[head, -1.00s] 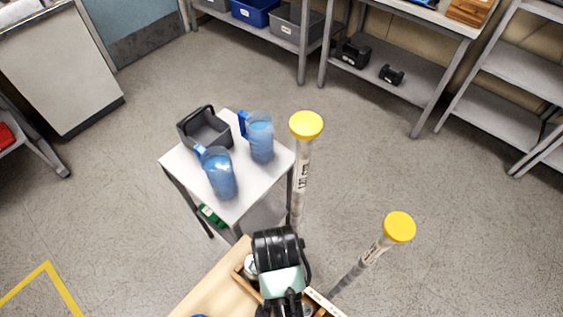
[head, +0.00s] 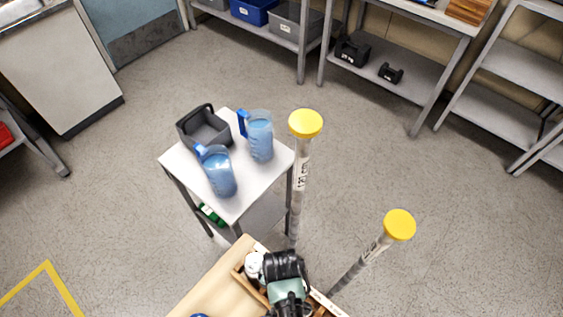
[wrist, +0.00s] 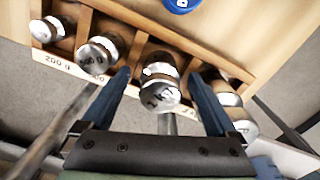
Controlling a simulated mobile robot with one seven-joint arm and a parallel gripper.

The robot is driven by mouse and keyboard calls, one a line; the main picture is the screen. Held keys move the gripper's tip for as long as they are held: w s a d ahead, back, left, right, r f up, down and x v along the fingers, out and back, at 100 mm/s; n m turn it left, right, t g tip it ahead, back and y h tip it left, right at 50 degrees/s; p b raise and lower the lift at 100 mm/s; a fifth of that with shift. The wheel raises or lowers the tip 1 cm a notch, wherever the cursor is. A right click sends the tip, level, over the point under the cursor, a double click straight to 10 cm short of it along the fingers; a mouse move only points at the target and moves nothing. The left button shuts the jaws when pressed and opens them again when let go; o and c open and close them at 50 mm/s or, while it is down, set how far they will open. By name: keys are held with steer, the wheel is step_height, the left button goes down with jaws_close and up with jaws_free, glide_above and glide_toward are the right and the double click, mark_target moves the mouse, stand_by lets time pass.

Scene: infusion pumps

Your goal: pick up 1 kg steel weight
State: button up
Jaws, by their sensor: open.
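The 1 kg steel weight (wrist: 160,84) is a shiny cylinder with a knob, its marking partly legible, in a compartment of a wooden rack (wrist: 190,44). In the wrist view my gripper (wrist: 158,75) is open, with one blue finger on each side of this weight. No clear contact shows. In the head view my gripper (head: 287,300) is over the rack at the table's edge, and the arm hides most of the weights.
Other steel weights stand beside it: a small one (wrist: 46,30), a middle one (wrist: 98,52) and a larger one (wrist: 226,98). A blue object (wrist: 182,3) lies on the wooden table. Two yellow-capped posts (head: 306,123) (head: 399,225) rise close by. A white cart (head: 245,190) holds jugs.

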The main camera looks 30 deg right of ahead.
jaws_close()
steer(key=shift+w+r, duration=0.1)
steer(key=shift+r, duration=0.05)
stand_by(0.6)
